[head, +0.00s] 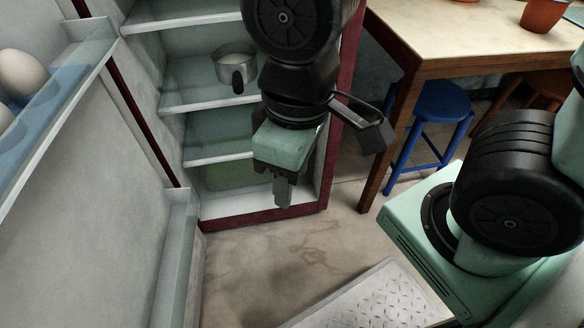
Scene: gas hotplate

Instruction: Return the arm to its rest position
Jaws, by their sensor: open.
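My gripper (283,190) hangs at the end of my arm in the middle of the head view, pointing down. It is in front of the open fridge (265,214), near its right side. The fingers overlap from this angle, so the gap between them is hard to see. Nothing shows between or below the fingertips. A small pot (235,62) with a dark handle stands on a fridge shelf, left of my arm and apart from the gripper.
The open fridge door (88,170) with eggs (22,73) in its rack fills the left. A wooden table (440,45) with a terracotta pot (543,13) and a blue stool (438,108) stand at the right back. Bare floor (265,265) lies below the gripper.

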